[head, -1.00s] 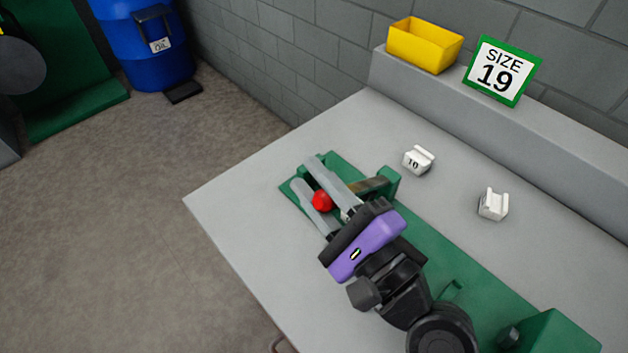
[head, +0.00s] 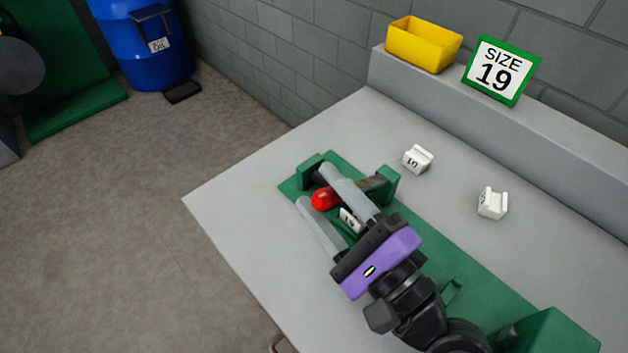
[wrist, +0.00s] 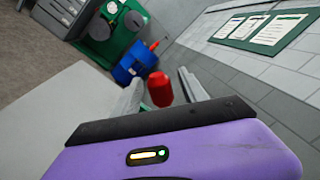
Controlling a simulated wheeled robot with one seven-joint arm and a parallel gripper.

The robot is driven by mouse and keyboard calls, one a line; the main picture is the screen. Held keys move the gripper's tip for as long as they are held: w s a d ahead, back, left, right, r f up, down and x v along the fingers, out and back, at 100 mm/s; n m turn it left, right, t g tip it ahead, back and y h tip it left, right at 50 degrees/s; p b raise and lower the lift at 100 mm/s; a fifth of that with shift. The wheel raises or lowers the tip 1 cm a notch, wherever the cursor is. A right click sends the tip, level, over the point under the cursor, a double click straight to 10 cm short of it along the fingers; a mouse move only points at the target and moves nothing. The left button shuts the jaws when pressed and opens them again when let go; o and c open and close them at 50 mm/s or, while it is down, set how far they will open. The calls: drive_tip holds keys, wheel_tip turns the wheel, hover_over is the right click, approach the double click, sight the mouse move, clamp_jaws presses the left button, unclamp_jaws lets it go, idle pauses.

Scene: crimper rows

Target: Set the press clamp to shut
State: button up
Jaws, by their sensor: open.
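The press clamp is a green fixture (head: 385,183) on the grey bench, with a lever ending in a red knob (head: 325,199). My gripper (head: 313,186) is open, its two grey fingers spread with the knob between them, nearer the upper finger in the head view. I cannot tell whether a finger touches it. In the wrist view the red knob (wrist: 160,90) also stands between the fingertips (wrist: 158,95). A white marked block (head: 350,219) shows at the clamp, partly hidden by my gripper. Much of the lever is behind a finger.
Two loose white blocks, one marked 10 (head: 417,159) and another (head: 492,203), lie on the bench (head: 240,195). A yellow bin (head: 424,45) and a "SIZE 19" sign (head: 500,70) stand on the back ledge. A green housing (head: 550,332) is at lower right.

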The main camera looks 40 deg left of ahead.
drive_tip(key=v, duration=0.5)
drive_tip(key=shift+d, duration=0.1)
drive_tip(key=shift+r, duration=0.1)
drive_tip(key=c, duration=0.4)
drive_tip(key=shift+t, duration=0.6)
drive_tip(key=w+d+r+p, duration=0.1)
drive_tip(key=r, duration=0.1)
drive_tip(key=w+d+r+p, duration=0.1)
drive_tip(key=w+r, duration=0.1)
drive_tip(key=w+d+r+p, duration=0.1)
drive_tip(key=w+r, duration=0.1)
drive_tip(key=shift+d, duration=0.3)
clamp_jaws()
drive_tip(key=w+d+r+n+g+h+p, duration=0.1)
drive_tip(key=w+d+r+n+p, duration=0.2)
drive_tip(key=n, duration=0.7)
drive_tip(key=s+a+f+n+g+p, duration=0.1)
drive_tip(key=s+a+f+n+g, duration=0.2)
drive_tip(key=s+a+f+n, duration=0.2)
drive_tip(key=shift+s+a+f+n+h+p, duration=0.15)
drive_tip(key=shift+a+f+n+h+p, duration=0.35)
drive_tip(key=shift+a+n, duration=1.6)
